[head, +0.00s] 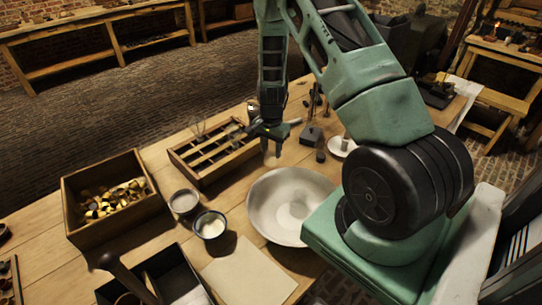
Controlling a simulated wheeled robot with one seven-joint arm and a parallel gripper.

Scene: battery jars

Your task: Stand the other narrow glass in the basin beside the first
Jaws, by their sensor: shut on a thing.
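The basin (262,207) is a wide, pale, shallow bowl on the wooden table, right of centre. My gripper (271,143) is shut on a narrow glass (272,159), which hangs upright below the jaws. The glass is small and pale in this view, near the basin's far rim. I cannot tell its exact height above the table or the rim. I cannot clearly make out another glass in the basin; only a faint lighter patch shows on its floor.
A slatted wooden rack (200,168) stands left of my gripper. Two small jars (184,203) (210,225) stand left of the basin. A wooden box (85,229) of metal pieces is farther left. A pale sheet (250,275) lies in front. Small dark items (311,136) stand behind.

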